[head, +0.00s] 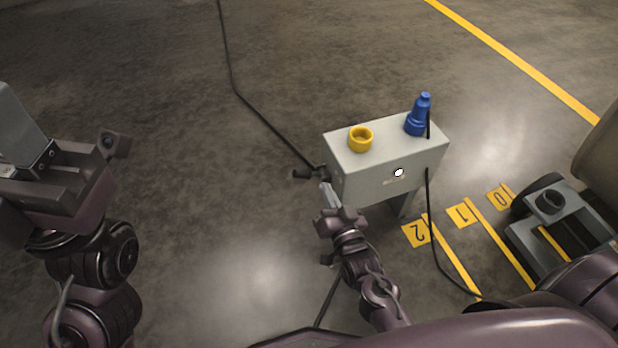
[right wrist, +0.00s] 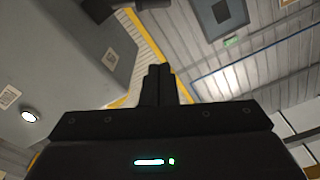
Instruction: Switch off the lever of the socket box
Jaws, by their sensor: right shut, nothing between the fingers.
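The socket box (head: 366,185) is a pale grey box on legs, right of the middle in the head view. A dark lever (head: 303,174) sticks out from its left side. My right gripper (head: 326,190) is just below and right of the lever's end, close to the box's left side. I cannot tell whether it touches the lever. In the right wrist view its fingers (right wrist: 160,84) are shut together and empty. The box (right wrist: 60,60) fills the upper left there, and a dark part, probably the lever, shows at the top edge. My left gripper (head: 35,150) is raised at the far left.
A yellow ring-shaped socket (head: 360,139) and a blue plug (head: 418,115) are on the box top. A white round light (head: 398,172) is on its front. Black cables run from the box. Yellow floor markings (head: 462,214) lie at the right. The left floor is clear.

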